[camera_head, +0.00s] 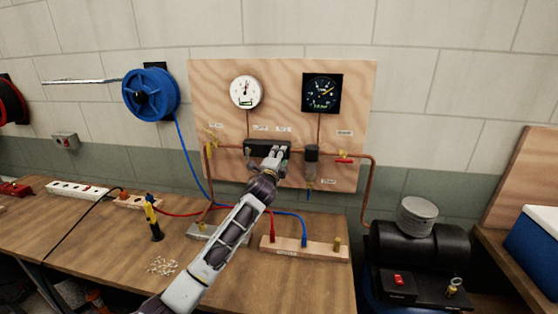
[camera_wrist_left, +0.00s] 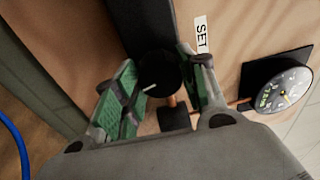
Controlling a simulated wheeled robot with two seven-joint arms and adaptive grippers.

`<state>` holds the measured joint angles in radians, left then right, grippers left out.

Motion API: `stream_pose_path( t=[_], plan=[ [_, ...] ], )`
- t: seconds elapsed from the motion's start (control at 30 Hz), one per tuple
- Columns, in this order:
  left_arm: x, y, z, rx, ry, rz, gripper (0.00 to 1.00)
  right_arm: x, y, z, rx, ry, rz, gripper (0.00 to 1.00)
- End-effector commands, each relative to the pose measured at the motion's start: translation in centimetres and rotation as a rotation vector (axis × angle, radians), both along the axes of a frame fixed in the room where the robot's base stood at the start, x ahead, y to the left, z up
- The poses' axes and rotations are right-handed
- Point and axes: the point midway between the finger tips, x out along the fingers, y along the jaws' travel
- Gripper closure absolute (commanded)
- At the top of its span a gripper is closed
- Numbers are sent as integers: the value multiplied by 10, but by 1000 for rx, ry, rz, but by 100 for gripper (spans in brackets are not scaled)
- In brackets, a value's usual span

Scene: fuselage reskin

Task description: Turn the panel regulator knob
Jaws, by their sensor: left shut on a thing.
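The wooden panel (camera_head: 215,95) stands against the wall with a dark regulator block (camera_head: 255,147) on its copper pipe. In the left wrist view the round black regulator knob (camera_wrist_left: 158,74) has a white pointer line and sits between the green finger pads. My left gripper (camera_head: 276,152) reaches the regulator from below, shut on the knob. The gripper hides the knob in the head view. A "SET" label (camera_wrist_left: 201,36) is beside the knob. My right gripper is out of view.
A white gauge (camera_head: 245,92) and a black dial gauge (camera_head: 321,92) are above. A filter bowl (camera_head: 311,165) and a red-handled valve (camera_head: 345,158) are to the right. The bench below holds a wooden hose manifold (camera_head: 325,253) and a yellow-black tool (camera_head: 152,215).

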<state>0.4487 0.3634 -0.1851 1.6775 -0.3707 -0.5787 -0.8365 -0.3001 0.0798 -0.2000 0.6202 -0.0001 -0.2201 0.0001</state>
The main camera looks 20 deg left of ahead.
Motion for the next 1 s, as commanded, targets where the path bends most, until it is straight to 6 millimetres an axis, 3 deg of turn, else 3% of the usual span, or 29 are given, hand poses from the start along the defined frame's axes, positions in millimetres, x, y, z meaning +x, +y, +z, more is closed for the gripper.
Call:
stream_pose_path(
  t=[0.5, 1.0],
  plan=[
    [0, -1, -2, -395, -91, 0, 83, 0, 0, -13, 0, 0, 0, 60],
    [0, -1, -2, -471, -109, 1, 83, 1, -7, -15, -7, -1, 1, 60]
  ],
)
